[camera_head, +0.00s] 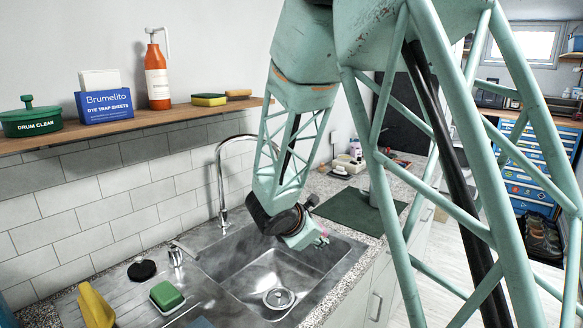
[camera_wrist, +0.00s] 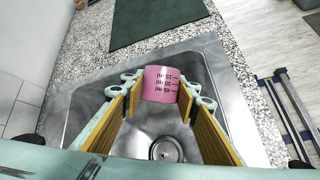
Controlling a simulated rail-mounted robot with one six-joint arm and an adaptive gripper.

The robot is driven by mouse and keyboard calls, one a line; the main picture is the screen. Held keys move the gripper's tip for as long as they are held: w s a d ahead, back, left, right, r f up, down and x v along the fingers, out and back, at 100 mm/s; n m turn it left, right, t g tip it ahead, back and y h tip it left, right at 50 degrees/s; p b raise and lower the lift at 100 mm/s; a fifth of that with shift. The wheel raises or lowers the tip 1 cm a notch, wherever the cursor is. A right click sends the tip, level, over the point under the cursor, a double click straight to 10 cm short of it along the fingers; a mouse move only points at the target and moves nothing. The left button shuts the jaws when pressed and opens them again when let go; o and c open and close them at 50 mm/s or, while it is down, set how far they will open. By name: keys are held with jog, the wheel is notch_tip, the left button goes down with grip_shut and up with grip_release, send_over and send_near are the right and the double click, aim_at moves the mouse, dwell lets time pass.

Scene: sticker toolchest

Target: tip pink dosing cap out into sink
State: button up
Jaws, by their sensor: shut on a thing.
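The pink dosing cap (camera_wrist: 161,83) is held between the fingers of my gripper (camera_wrist: 160,92) in the wrist view. Dark measuring marks show on its side, with the lettering upside down in that view. In the head view only a small pink bit (camera_head: 326,235) shows at my gripper (camera_head: 318,239), so the cap's tilt and contents cannot be told there. My gripper is over the steel sink (camera_head: 330,256), which also shows in the wrist view (camera_wrist: 85,88). The cap looks above the basin, with the round drain strainer (camera_head: 279,298) below.
A curved faucet (camera_head: 221,180) stands behind the sink. A green mat (camera_head: 350,208) lies on the counter to the right. A green sponge (camera_head: 166,296), a black round lid (camera_head: 142,270) and a yellow cloth-like thing (camera_head: 95,306) are at the left. A wooden shelf (camera_head: 190,112) runs above.

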jog(key=shift+n+t+y, duration=0.3)
jog(key=shift+n+y, duration=0.4)
jog(key=shift+n, duration=0.1)
jog(key=d, duration=1.1)
jog(key=shift+w+d+f, duration=0.1)
jog(key=shift+w+f, duration=0.05)
jog(key=shift+w, duration=0.05)
jog(key=shift+s+d+f, duration=0.1)
jog(key=shift+s+d, duration=0.1)
jog(key=shift+d, duration=0.35)
jog(key=shift+s+d+f, duration=0.1)
jog(key=shift+s+d, duration=0.1)
jog(key=shift+d, duration=0.3)
